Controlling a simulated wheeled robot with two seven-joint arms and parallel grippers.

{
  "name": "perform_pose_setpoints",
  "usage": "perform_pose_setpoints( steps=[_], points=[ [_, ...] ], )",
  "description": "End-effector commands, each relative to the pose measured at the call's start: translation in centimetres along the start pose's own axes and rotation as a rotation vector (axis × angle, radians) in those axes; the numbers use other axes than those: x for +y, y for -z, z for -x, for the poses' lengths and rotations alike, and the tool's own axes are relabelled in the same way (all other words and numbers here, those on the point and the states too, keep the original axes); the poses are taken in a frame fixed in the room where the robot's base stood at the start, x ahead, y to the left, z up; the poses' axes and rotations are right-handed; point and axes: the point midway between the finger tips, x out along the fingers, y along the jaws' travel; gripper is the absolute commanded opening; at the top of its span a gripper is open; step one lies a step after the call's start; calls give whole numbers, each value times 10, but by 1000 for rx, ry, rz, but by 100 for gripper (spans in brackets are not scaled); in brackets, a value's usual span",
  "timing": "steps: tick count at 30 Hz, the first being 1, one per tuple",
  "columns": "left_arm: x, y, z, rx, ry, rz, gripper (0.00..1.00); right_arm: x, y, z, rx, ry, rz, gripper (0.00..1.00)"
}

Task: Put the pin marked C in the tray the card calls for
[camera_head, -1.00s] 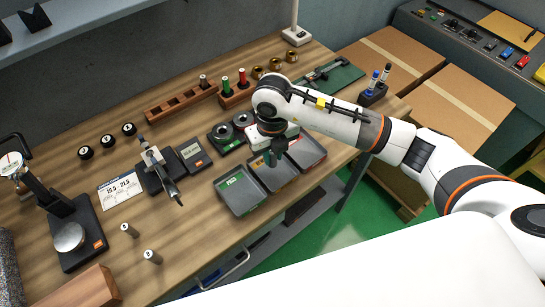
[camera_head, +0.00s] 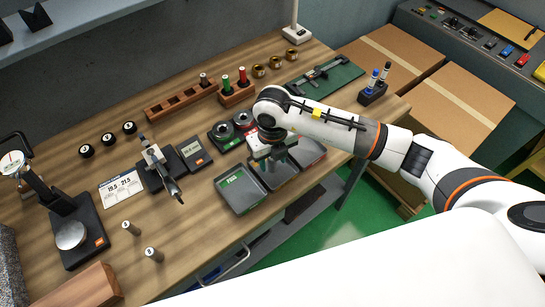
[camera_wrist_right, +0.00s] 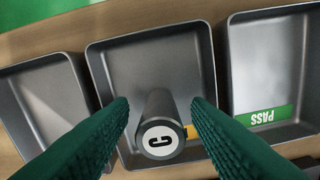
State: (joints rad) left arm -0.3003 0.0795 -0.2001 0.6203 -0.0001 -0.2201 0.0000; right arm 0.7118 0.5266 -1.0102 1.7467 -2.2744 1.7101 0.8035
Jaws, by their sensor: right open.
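The pin marked C (camera_wrist_right: 160,138) shows in the right wrist view, its lettered end facing the camera, over or in the middle tray; I cannot tell whether it touches the floor. My right gripper (camera_wrist_right: 160,108) is open, its green fingers on either side of the pin. In the head view the right gripper (camera_head: 271,165) is over the middle tray (camera_head: 287,176) and hides the pin. The tray marked PASS (camera_head: 240,192) is beside it, with a green label. A third tray (camera_head: 312,152) is on the other side. The white card (camera_head: 122,187) reads 19.5 - 21.5. My left gripper is out of view.
Two other pins (camera_head: 131,228) (camera_head: 153,254) stand at the bench's front left. A gauge with a display (camera_head: 194,153) and a clamp-like fixture (camera_head: 158,167) are left of the trays. A wooden rack (camera_head: 180,101) is behind. A dial stand (camera_head: 72,232) is at far left.

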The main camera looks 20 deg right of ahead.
Motion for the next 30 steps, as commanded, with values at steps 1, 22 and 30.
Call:
perform_pose_setpoints(
  steps=[1,22,30],
  points=[
    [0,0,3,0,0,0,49,0,0,3,0,0,0,44],
    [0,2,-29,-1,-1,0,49,0,1,117,3,0,-1,44],
    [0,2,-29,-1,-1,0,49,0,0,123,0,0,0,44]
  ],
)
